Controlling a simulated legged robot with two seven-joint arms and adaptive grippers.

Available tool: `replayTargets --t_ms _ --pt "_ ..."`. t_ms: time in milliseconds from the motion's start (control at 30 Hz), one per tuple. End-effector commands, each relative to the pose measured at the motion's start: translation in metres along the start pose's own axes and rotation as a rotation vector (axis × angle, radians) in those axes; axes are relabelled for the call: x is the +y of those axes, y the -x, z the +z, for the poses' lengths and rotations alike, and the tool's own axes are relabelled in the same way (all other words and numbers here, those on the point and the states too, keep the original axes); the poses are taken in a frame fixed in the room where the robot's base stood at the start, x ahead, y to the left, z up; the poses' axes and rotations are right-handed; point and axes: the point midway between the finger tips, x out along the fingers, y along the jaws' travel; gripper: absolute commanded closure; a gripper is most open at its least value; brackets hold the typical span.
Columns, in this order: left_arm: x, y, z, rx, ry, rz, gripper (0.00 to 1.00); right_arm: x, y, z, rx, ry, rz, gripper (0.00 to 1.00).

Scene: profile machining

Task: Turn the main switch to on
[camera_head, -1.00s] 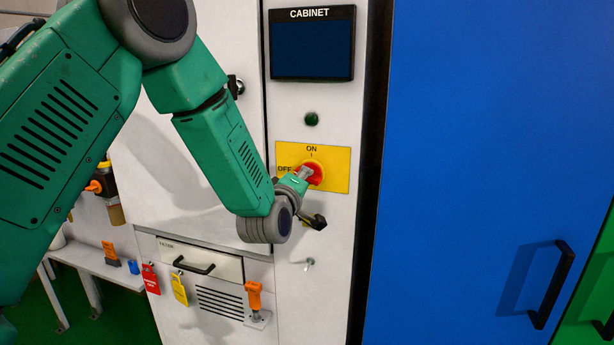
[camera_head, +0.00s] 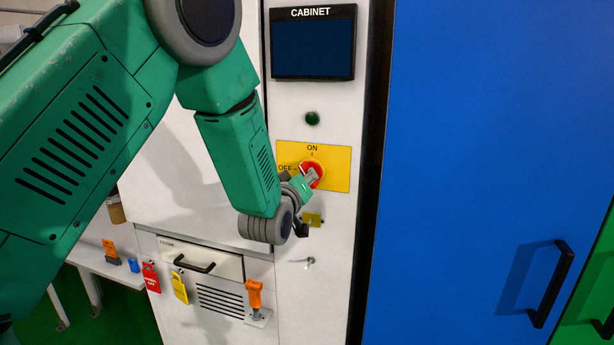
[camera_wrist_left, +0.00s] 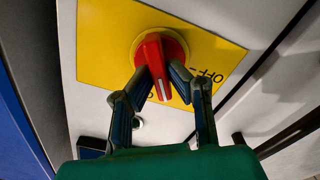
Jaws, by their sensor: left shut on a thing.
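The main switch (camera_head: 319,169) is a red knob on a yellow plate (camera_head: 338,180) marked ON at the top and OFF at the left. In the left wrist view, the knob (camera_wrist_left: 154,62) has a white line pointing to the plate's lower edge, toward a label mostly hidden by the fingers. The OFF label shows upside down to the right. My left gripper (camera_head: 311,176) is at the knob. In the left wrist view, its fingers (camera_wrist_left: 163,80) are closed on both sides of the knob's handle. My right gripper is not in view.
A dark screen (camera_head: 312,48) labelled CABINET and a dark green button or lamp (camera_head: 312,118) are above the plate. A key-like metal part (camera_head: 308,261) sticks out below. A drawer handle (camera_head: 194,265) and an orange-handled clamp (camera_head: 255,297) are lower left. A blue door (camera_head: 470,150) stands at right.

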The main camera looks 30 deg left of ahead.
Motion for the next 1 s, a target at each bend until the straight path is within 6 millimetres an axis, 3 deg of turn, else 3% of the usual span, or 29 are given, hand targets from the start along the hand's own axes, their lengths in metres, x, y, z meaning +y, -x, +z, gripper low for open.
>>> replayTargets --t_ms 33,133,467,700,733,800,1000 --pt "-0.0017 0.0032 0.0099 -0.024 -0.083 -0.004 1.0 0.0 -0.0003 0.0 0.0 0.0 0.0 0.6" --pt "-0.002 0.0032 0.0098 -0.023 -0.193 -0.004 1.0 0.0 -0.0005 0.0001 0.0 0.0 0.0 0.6" --pt "-0.0019 0.0032 0.0105 -0.025 -0.246 -0.002 1.0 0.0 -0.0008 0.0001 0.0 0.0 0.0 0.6" --pt "-0.0017 0.0031 0.0107 -0.024 -0.591 0.0 1.0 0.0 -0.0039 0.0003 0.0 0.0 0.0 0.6" --pt "-0.0019 0.003 0.0102 -0.024 -0.589 -0.001 0.79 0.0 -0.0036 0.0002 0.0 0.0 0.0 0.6" --pt "-0.0019 0.0027 0.009 -0.022 -0.582 -0.001 0.62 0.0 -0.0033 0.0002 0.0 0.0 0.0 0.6" --pt "-0.0026 0.0017 0.0042 -0.013 -0.577 -0.002 0.62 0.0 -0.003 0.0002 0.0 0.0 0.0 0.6"
